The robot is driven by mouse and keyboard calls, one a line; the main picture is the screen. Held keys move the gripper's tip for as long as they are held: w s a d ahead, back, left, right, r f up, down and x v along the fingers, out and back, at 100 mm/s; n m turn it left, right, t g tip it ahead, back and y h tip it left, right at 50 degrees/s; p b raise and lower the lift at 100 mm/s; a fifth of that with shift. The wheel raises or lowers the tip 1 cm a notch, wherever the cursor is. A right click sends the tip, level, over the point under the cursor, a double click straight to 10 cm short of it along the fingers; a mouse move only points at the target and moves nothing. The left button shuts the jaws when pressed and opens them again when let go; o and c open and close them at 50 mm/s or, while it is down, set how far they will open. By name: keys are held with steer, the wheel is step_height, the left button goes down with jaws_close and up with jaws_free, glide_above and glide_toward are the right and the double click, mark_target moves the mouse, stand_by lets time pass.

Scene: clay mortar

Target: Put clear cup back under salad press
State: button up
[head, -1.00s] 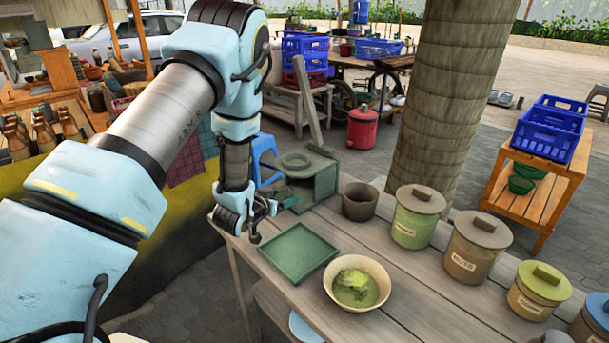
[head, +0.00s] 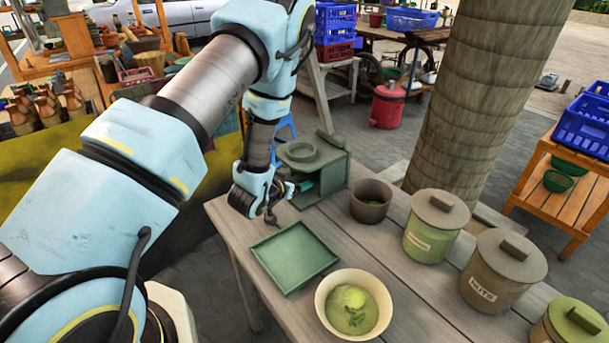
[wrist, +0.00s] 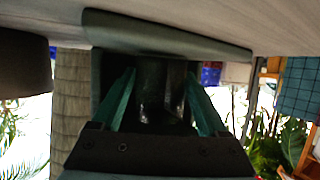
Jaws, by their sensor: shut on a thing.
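The salad press (head: 335,172), a dark green box-like stand with a round ring on top, stands at the far left end of the table. My gripper (head: 303,186) is low at its open front, with the green fingers pointing into the opening. In the wrist view, which looks upside down, my gripper (wrist: 160,80) has one finger on each side of the clear cup (wrist: 160,100), a dark, see-through shape with faint highlights. The fingers are shut on it. The press base (wrist: 165,30) shows above it. The cup is not distinguishable in the head view.
A green square tray (head: 292,257) and a cream bowl of green food (head: 352,303) are in front of the press. A brown pot (head: 370,201) stands right of it, then lidded canisters (head: 435,226). A tree trunk (head: 470,90) rises behind the table.

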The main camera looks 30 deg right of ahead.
steer(key=shift+r, duration=0.1)
steer(key=shift+f, duration=0.2)
steer(key=o, duration=1.3)
steer(key=shift+r, duration=0.1)
